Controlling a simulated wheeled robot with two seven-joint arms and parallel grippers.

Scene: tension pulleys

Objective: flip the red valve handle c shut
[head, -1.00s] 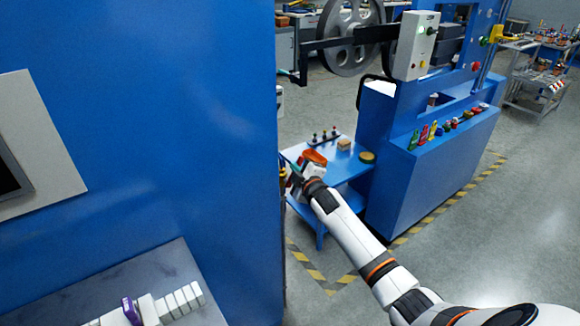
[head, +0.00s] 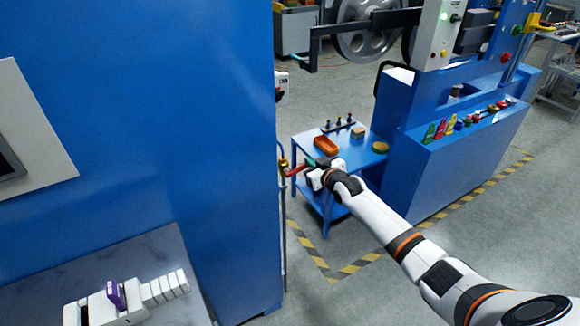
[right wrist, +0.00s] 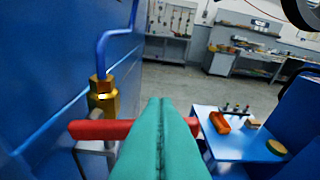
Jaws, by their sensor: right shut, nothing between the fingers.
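The red valve handle (head: 296,170) sits by a brass fitting (head: 283,163) at the right edge of the blue cabinet. In the right wrist view the red handle (right wrist: 95,130) lies crosswise, with its brass fitting (right wrist: 103,98) and a blue pipe above. My right gripper (head: 312,164) is at the handle. Its green fingers (right wrist: 160,102) are shut together and empty; they cross in front of the handle and hide its middle. I cannot tell whether they touch it. No letter shows on the handle. My left gripper is not in view.
The blue cabinet (head: 225,150) is a tall wall left of the handle. A blue side table (head: 350,165) with an orange tray (head: 326,145) stands beyond my right gripper. A blue machine (head: 440,160) stands to the right. A white device (head: 105,308) lies on the grey bench.

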